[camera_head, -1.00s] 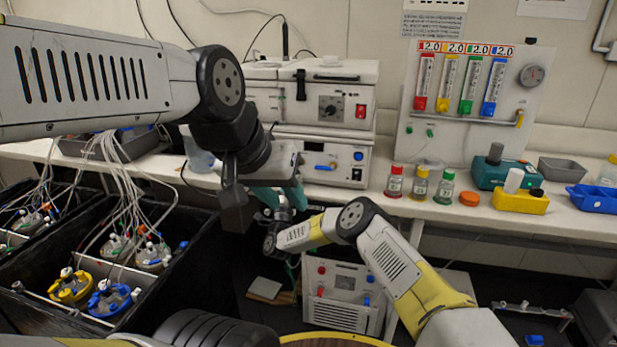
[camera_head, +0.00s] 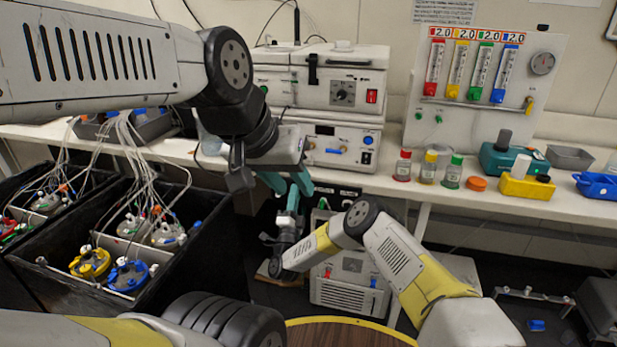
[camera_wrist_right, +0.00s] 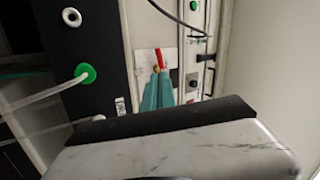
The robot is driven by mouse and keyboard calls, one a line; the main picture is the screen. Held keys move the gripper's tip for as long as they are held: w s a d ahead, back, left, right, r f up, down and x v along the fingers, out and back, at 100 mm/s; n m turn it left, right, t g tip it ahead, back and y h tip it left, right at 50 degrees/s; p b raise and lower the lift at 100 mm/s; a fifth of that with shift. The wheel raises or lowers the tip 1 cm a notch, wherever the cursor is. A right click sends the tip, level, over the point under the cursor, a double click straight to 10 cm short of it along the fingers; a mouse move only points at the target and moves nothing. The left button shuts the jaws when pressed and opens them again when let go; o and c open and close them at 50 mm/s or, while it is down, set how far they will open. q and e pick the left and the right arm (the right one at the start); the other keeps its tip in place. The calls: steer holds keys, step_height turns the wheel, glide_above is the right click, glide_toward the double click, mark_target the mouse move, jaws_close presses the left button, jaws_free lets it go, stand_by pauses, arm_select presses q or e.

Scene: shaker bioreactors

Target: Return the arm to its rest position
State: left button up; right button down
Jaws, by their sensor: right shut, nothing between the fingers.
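My left arm comes in from the left across the top of the head view, with its hand hanging in front of the white bench units. My left gripper (camera_head: 287,186) has two teal fingers that stand apart and look empty. My right arm (camera_head: 395,258) comes in from the lower right, bends at its elbow and ends low at centre. My right gripper (camera_head: 291,203) is small there and partly lost against the left fingers. In the right wrist view, its teal fingers (camera_wrist_right: 158,92) are together, empty, in front of a white plate with a red part (camera_wrist_right: 160,60).
The bench (camera_head: 380,182) carries white units (camera_head: 335,78), several capped bottles (camera_head: 427,167) and a yellow block (camera_head: 525,186). A flow-meter panel (camera_head: 480,95) stands behind. Black bins with tubed vessels (camera_head: 130,275) are at left. A white floor unit (camera_head: 350,280) stands close to my right arm.

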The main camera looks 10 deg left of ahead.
steer(key=shift+s+f, duration=0.15)
steer(key=shift+s, duration=0.2)
